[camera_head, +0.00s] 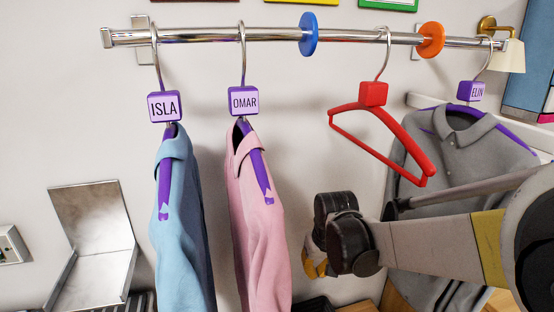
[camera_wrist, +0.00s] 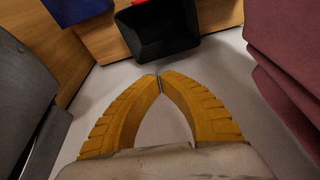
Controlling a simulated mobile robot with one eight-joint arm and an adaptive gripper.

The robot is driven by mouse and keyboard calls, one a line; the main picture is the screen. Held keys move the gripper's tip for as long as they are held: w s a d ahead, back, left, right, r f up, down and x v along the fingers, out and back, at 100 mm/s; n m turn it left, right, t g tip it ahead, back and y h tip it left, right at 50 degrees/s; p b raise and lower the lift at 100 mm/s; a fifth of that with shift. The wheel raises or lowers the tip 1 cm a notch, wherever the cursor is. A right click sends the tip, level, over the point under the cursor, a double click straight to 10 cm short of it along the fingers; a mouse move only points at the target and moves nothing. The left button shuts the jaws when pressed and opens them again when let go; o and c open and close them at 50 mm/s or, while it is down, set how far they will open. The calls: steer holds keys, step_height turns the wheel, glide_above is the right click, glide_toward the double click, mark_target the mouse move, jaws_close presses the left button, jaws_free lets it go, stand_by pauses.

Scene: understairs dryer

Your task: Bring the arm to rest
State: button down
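My gripper (camera_wrist: 160,77) points down in the wrist view, its two yellow fingers bent inward with the tips touching and nothing between them. In the head view my arm comes in from the right, and the gripper (camera_head: 315,264) hangs below the rail, partly hidden behind my wrist. It is right of the pink shirt and lower left of the red hanger. My arm crosses in front of the grey shirt (camera_head: 455,150) and hides part of it.
A metal rail (camera_head: 270,35) holds a blue shirt (camera_head: 178,220), a pink shirt (camera_head: 258,215), an empty red hanger (camera_head: 373,94) and the grey shirt. Blue (camera_head: 308,34) and orange (camera_head: 431,40) discs divide it. A black bin (camera_wrist: 165,38) lies ahead in the wrist view.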

steer(key=s+d+r+t, duration=0.1)
steer(key=s+d+r, duration=0.2)
steer(key=s, duration=0.3)
steer(key=s+d+r+m+t, duration=0.1)
steer(key=s+d+r, duration=0.1)
steer(key=s, duration=0.5)
steer(key=s+d+r+m+t, duration=0.1)
steer(key=s+d+r+t, duration=0.1)
steer(key=s, duration=0.5)
steer(key=shift+d+r, duration=0.8)
steer(key=shift+r, duration=0.15)
steer(key=shift+s, duration=0.1)
